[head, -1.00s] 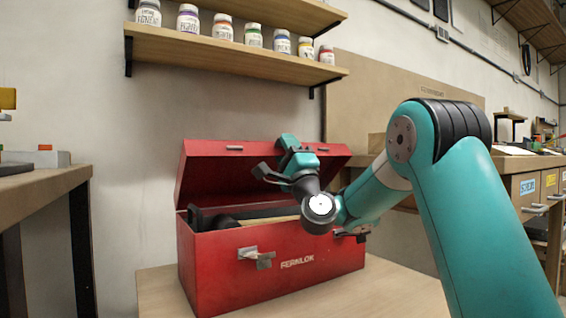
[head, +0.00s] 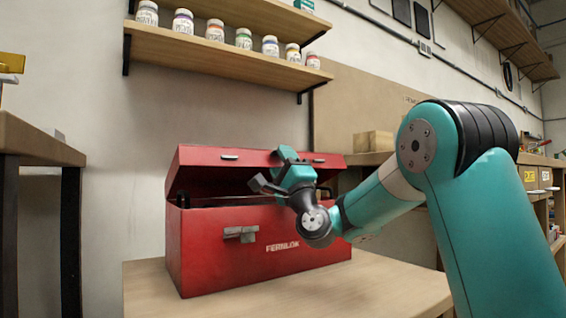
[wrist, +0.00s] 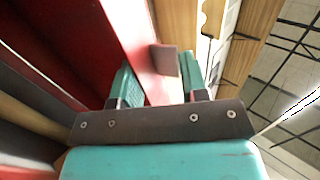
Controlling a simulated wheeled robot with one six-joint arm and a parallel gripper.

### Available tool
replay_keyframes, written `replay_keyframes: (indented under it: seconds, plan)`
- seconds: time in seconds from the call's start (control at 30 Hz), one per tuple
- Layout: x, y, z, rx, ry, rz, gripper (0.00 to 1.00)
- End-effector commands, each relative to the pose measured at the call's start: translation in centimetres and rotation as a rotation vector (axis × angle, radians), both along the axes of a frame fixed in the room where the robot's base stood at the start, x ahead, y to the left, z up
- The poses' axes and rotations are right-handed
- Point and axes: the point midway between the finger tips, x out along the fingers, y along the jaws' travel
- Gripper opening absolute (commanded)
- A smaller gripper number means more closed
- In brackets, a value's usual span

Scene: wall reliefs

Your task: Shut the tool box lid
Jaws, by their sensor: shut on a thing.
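The red tool box (head: 205,255) stands on a wooden bench top, its FERNLOK front facing me. Its red lid (head: 205,156) is partly open and tilted, with a dark gap between its front edge and the box rim. A metal latch (head: 241,233) shows on the box front. My gripper (head: 281,168) is at the lid's front edge, right of its middle. In the wrist view, the fingers of my gripper (wrist: 158,76) sit on either side of the red lid edge (wrist: 130,35) and are shut on it. The box's contents are mostly hidden.
Shelves with several small jars (head: 243,38) hang on the wall above the box. Another bench (head: 35,140) stands at the left. The bench top (head: 340,290) in front of the box is clear. My arm fills the right side.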

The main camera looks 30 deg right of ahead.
Motion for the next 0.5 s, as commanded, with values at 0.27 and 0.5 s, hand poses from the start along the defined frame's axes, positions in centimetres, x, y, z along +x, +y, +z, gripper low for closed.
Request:
replay_keyframes:
  seconds: [0.27,0.5]
  plan:
    - [0.37,0.03,-0.77,0.003,0.018,0.001,0.0]
    - [0.3,0.01,-0.62,0.002,0.014,0.0,0.53]
